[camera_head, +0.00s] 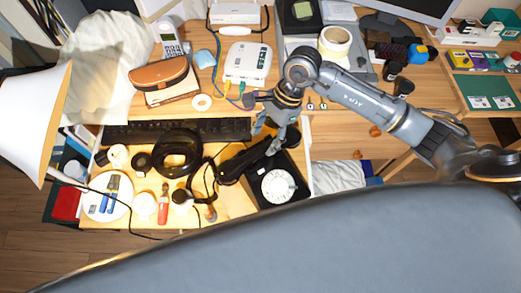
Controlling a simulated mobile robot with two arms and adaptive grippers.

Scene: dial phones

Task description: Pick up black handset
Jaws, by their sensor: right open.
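The black handset (240,163) lies slanted across the wooden desk beside and partly over the black dial phone (297,196), which has a white dial. My right gripper (267,142) comes in from the right and points down at the upper right part of the handset. Its fingers are open, and they overlap the handset's end in the picture. I cannot tell whether they touch it. My left gripper is not in view.
A black keyboard (215,130) lies behind the handset. Black headphones (176,153) and a dark cable lie to its left. A white plate (107,205) with blue items, a lamp (30,110) and a white router (248,62) stand around. The desk is crowded.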

